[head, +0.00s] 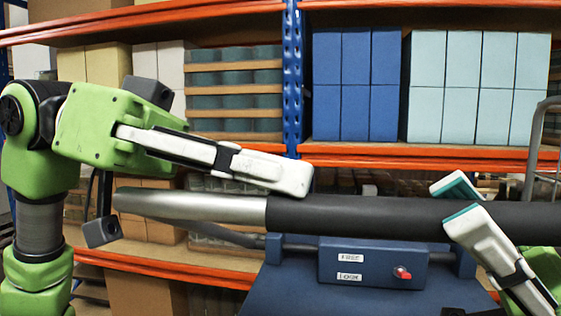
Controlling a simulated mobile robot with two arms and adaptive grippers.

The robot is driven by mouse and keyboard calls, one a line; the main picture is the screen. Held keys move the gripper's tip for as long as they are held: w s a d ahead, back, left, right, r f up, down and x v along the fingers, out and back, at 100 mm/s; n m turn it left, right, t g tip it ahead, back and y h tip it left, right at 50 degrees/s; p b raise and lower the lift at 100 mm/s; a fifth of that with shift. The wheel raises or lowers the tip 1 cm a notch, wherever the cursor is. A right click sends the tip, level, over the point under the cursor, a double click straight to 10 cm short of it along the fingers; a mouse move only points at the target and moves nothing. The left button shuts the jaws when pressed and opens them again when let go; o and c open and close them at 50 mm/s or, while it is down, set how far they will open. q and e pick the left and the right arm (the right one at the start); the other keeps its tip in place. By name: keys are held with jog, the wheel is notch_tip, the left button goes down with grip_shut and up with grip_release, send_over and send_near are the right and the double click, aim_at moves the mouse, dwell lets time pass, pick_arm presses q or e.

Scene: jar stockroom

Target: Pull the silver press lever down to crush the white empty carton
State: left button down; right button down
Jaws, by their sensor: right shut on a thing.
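The press lever crosses the view level, with a silver bar (190,205) on the left and a thick dark sleeve (360,215) reaching right. My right gripper (458,204) is at the sleeve's right part, one finger at its upper edge and one in front, shut on it. My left gripper (290,182) reaches in from the left, its white finger just above the silver-to-dark joint. Its fingers overlap from this side, so its opening and any contact with the lever cannot be told. The white carton is not in view.
Below the lever stands a blue press body (350,262) with labels and a red knob (402,272). Behind is an orange-beamed shelf (400,157) holding blue boxes (355,85), pale blue boxes (475,88) and crates of jars. A grey metal tube frame (534,150) stands at the right edge.

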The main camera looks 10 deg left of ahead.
pick_arm(q)
jog(key=shift+s+d+f+g+y, duration=0.15)
jog(key=shift+s+f, duration=0.05)
jog(key=shift+f, duration=0.3)
jog(key=shift+s+d+f+g+y, duration=0.1)
jog(key=shift+s+f+g+y, duration=0.1)
jog(key=shift+f, duration=0.25)
pick_arm(e)
jog(key=shift+w+d+r, duration=0.25)
jog(key=shift+w+r, duration=0.15)
jog(key=c, duration=2)
grip_release()
jog(key=shift+a, duration=0.1)
jog(key=shift+c, duration=0.2)
pick_arm(q)
jog(key=shift+s+a+r, duration=0.1)
jog(key=shift+s+a, duration=0.05)
jog(key=shift+s, duration=0.05)
pick_arm(e)
jog(key=shift+o, duration=0.6)
jog(key=shift+s+a, duration=0.1)
jog(key=shift+s, duration=0.05)
jog(key=shift+f, duration=0.15)
